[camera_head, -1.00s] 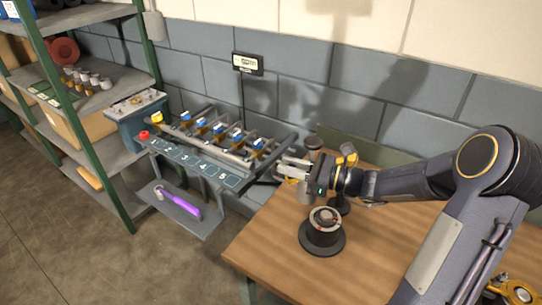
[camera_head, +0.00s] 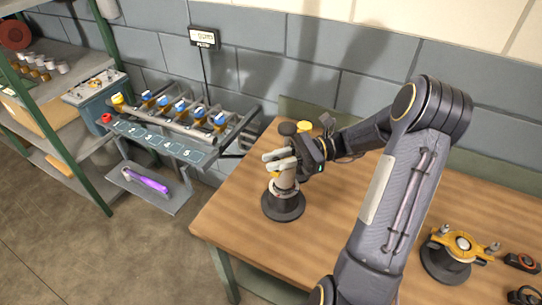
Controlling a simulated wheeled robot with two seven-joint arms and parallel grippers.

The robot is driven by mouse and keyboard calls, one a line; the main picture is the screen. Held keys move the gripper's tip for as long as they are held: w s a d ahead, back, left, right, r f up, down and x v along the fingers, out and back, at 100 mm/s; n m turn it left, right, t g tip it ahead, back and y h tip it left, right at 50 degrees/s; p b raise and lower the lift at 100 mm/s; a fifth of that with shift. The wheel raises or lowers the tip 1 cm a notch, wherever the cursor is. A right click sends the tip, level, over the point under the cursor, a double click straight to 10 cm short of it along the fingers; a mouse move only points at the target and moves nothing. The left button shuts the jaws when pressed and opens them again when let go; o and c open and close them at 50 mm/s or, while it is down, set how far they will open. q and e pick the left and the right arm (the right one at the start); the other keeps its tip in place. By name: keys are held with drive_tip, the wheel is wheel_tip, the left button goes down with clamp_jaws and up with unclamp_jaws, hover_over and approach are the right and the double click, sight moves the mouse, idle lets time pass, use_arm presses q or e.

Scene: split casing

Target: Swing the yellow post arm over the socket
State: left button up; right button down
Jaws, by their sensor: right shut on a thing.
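The socket (camera_head: 284,208) is a black round base on the wooden table. A pale grey-tan cylinder (camera_head: 285,182) stands upright over it; I cannot tell how deep it sits. My right gripper (camera_head: 276,160) comes in from the right and is shut on the cylinder's upper part. A dark round knob (camera_head: 287,128) shows just above the gripper. The yellow post arm shows only as a yellow top (camera_head: 304,127) right behind the gripper; its post and lower part are mostly hidden. My left gripper is not in view.
A yellow-topped black fixture (camera_head: 458,244) stands at the table's right, with small dark parts beside it. A rack of blue-topped parts (camera_head: 185,125) and a shelf with a purple tool (camera_head: 148,182) are at the left. The table front (camera_head: 300,265) is clear.

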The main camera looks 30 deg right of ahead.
idle(0.4)
drive_tip(key=c, duration=1.6)
unclamp_jaws()
drive_tip(key=shift+s+d, duration=0.1)
drive_tip(key=shift+s, duration=0.1)
drive_tip(key=shift+d, duration=0.1)
drive_tip(key=shift+d, duration=0.25)
drive_tip(key=shift+b+v, duration=1.05)
drive_tip(key=shift+v, duration=2.55)
